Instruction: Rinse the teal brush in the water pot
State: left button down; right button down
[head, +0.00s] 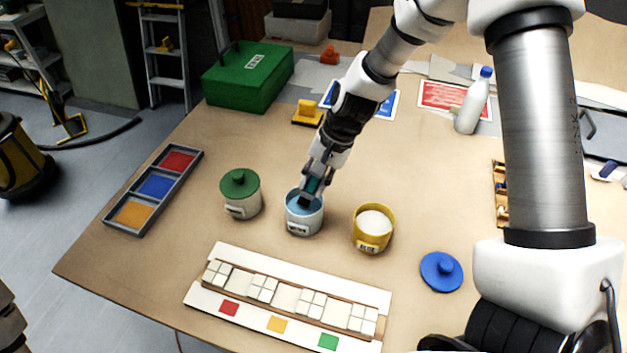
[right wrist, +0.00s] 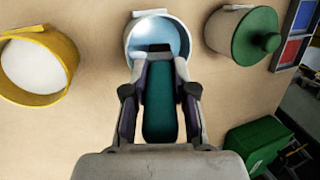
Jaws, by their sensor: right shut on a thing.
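The water pot (head: 304,222) is a white pot with a label and blue water inside, in the middle of the table. It also shows at the top of the right wrist view (right wrist: 138,37). My right gripper (head: 312,190) is over the pot, pointing down. It is shut on the teal brush (right wrist: 160,105), which lies between its fingers. The brush's lower end reaches over or into the pot opening; the tip is hidden, so I cannot tell how deep it is. My left gripper is not in view.
A green-lidded pot (head: 240,194) stands left of the water pot, and a yellow pot of white material (head: 373,228) stands right. A blue lid (head: 441,271) lies farther right. A tile panel (head: 290,297) lies in front. A colour tray (head: 154,190) is at left, a green box (head: 248,77) behind.

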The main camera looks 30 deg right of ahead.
jog(key=shift+s+r, duration=0.15)
jog(key=shift+s, duration=0.05)
jog(key=shift+w, duration=0.3)
jog(key=shift+s, duration=0.2)
jog(key=shift+w+f+b, duration=0.1)
jog(key=shift+f+b, duration=0.25)
jog(key=shift+f, duration=0.25)
dwell(1.0)
notch_tip(320, 180, up, 7)
jog(key=p, duration=0.7)
